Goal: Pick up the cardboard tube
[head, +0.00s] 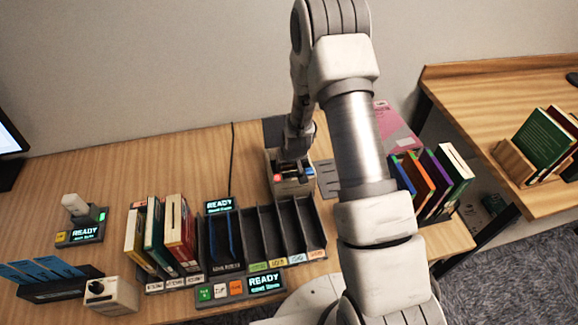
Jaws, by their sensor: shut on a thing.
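My gripper (293,163) is small and far off at the end of my arm, pointing down over a small grey open box (293,187) at the back of the wooden table. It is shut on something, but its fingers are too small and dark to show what. Small red, blue and pale items show in the box under it. I cannot make out a cardboard tube; it may be hidden by the gripper or my arm, or be too small to tell.
The wooden table (120,175) carries a black slotted sorter (289,230), upright books (162,235), a rack of coloured folders (428,180) and a white box (110,296). My arm hides the middle right. A second table (475,100) stands at right.

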